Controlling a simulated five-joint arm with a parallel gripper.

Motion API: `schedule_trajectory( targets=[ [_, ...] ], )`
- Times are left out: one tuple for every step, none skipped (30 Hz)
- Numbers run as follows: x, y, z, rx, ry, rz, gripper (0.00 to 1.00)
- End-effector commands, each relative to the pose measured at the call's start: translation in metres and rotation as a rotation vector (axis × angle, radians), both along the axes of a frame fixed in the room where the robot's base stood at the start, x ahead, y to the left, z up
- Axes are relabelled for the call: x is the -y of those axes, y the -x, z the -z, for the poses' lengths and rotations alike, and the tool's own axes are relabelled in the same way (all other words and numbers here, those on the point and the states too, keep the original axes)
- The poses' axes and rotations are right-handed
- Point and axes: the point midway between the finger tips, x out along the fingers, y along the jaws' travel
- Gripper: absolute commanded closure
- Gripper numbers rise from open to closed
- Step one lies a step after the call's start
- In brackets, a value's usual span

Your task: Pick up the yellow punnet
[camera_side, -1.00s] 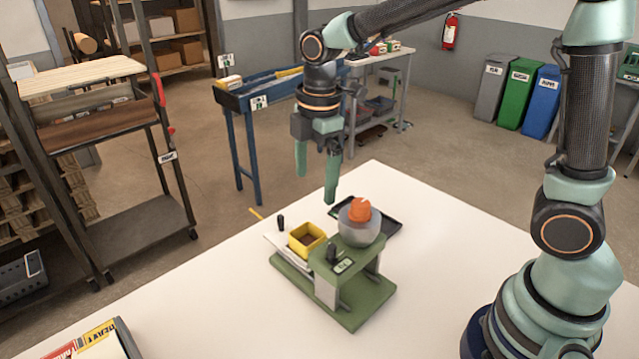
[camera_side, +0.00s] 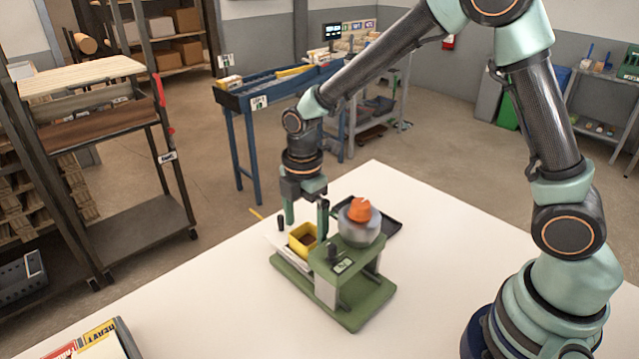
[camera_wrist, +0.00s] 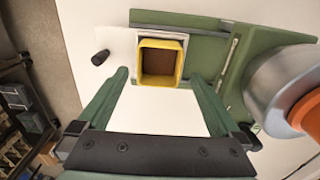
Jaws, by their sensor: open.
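The yellow punnet (camera_side: 301,239) is a small square open-topped box with a brown inside. It sits on the low left part of a green stand (camera_side: 361,306). In the wrist view the punnet (camera_wrist: 143,62) lies just beyond my fingertips, roughly midway between them. My gripper (camera_side: 306,220) is open and empty, pointing down over the punnet. In the side view one finger hangs at the punnet's left and the other at its right, partly covering its back edge. In the wrist view my gripper (camera_wrist: 162,80) shows both fingers wide apart.
A small black knob (camera_wrist: 101,57) is left of the punnet. A dark tray (camera_side: 385,224) lies behind. The white table's front is mostly clear.

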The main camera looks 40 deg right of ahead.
Motion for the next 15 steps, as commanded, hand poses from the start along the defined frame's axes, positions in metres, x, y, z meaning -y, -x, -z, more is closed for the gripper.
schedule_trajectory(
  targets=[
    [-0.001, 0.0, 0.009, -0.004, 0.001, 0.0, 0.0],
    [-0.001, -0.001, 0.013, -0.004, 0.001, 0.0, 0.0],
    [-0.001, -0.001, 0.019, -0.003, 0.001, 0.0, 0.0],
    [-0.001, -0.001, 0.022, -0.003, 0.001, 0.0, 0.0],
    [-0.001, -0.001, 0.025, -0.002, 0.0, 0.0, 0.0],
    [-0.001, -0.001, 0.028, -0.001, 0.0, 0.0, 0.0],
    [-0.001, -0.001, 0.03, -0.001, 0.0, 0.0, 0.0],
    [-0.001, -0.001, 0.031, -0.001, 0.0, 0.0, 0.0],
    [-0.001, -0.001, 0.032, 0.0, 0.0, 0.0, 0.0],
    [-0.001, -0.001, 0.032, 0.0, 0.0, 0.0, 0.0],
    [-0.001, -0.001, 0.032, 0.001, 0.0, 0.0, 0.0],
    [-0.001, -0.002, 0.032, 0.001, 0.0, 0.0, 0.0],
    [-0.001, -0.002, 0.032, 0.001, 0.0, 0.0, 0.0],
    [-0.001, -0.002, 0.032, 0.001, 0.0, 0.0, 0.0],
    [-0.001, -0.002, 0.032, 0.001, 0.0, 0.0, 0.0]
  ],
)
